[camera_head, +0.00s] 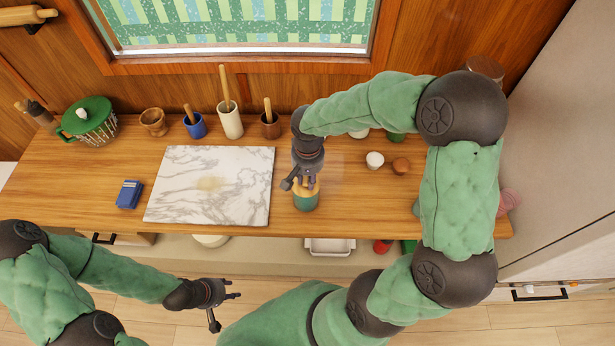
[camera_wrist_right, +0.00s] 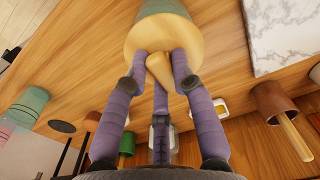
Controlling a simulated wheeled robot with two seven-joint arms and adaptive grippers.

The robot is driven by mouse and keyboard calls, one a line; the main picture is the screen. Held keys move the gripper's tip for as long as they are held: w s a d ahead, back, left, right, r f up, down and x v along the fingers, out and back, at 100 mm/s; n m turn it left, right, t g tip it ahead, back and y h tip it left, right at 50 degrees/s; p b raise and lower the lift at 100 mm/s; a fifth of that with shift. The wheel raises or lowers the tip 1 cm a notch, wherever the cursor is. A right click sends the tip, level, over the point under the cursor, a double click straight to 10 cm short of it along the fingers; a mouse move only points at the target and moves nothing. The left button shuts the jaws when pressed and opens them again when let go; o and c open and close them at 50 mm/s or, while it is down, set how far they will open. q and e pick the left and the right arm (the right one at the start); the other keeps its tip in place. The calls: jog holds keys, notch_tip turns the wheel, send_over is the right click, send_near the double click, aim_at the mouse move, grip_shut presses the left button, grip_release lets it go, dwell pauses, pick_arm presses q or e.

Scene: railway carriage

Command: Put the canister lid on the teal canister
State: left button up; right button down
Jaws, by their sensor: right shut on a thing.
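The teal canister (camera_head: 305,202) stands near the front edge of the wooden counter, right of the marble board. The pale wooden canister lid (camera_head: 312,186) is at its mouth. My right gripper (camera_head: 303,181) points down, its fingers closed around the lid's knob. In the right wrist view the lid (camera_wrist_right: 150,40) lies flat across the end of the teal canister (camera_wrist_right: 165,8), roughly lined up with it. I cannot tell whether a small gap is left between them. My left gripper (camera_head: 228,300) is open and empty, low in front of the counter.
The marble board (camera_head: 180,205) lies left of the canister, with a blue box (camera_head: 130,194) beyond it. Cups with wooden handles, including a white one (camera_head: 230,122), stand along the back. A white jar (camera_head: 375,160) and a brown piece (camera_head: 401,166) are to the right.

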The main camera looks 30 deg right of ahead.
jog(key=shift+f, duration=0.15)
jog(key=c, duration=1)
grip_release()
jog(key=shift+o, duration=0.2)
notch_tip(320, 180, up, 12)
